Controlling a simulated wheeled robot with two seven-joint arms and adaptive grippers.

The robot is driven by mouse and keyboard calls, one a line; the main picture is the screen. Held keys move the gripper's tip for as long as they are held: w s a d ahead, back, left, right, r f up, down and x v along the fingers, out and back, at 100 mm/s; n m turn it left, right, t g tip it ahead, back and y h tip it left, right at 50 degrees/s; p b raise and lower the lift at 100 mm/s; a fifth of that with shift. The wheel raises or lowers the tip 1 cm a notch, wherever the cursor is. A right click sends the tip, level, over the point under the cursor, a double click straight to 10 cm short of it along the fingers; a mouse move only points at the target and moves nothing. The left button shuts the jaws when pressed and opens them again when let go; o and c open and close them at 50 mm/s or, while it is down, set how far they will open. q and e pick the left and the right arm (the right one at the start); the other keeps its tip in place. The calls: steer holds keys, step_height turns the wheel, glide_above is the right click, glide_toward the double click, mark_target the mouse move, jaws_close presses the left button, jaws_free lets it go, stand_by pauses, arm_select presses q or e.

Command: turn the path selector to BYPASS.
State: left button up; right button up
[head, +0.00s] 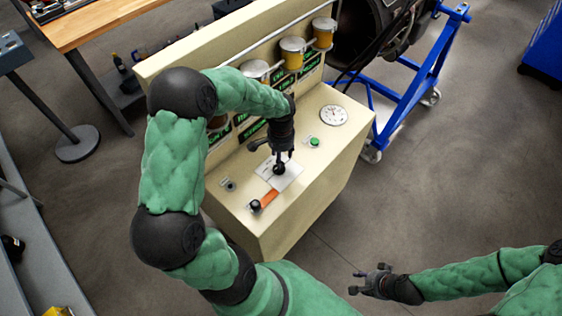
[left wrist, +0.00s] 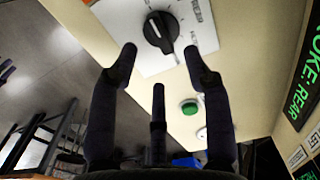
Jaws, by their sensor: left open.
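The path selector is a black knob (left wrist: 160,32) with a white mark, on a white label plate (left wrist: 137,18) on top of the cream console. In the head view the plate (head: 290,179) shows beneath my left gripper (head: 281,160), which partly hides the knob. My left gripper's fingers (left wrist: 160,62) are spread, empty, and seem short of the knob. My right gripper (head: 357,282) is open and empty, away from the console.
A green button (head: 314,142) and a round gauge (head: 333,115) sit to the right, a small switch (head: 229,184) to the left. Yellow-banded cups (head: 292,54) and green displays line the console's back. A blue stand (head: 425,65) is behind.

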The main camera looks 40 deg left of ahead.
arm_select(q)
step_height(320, 180, up, 7)
steer(key=shift+f, duration=0.2)
steer(key=shift+f, duration=0.1)
stand_by(0.5)
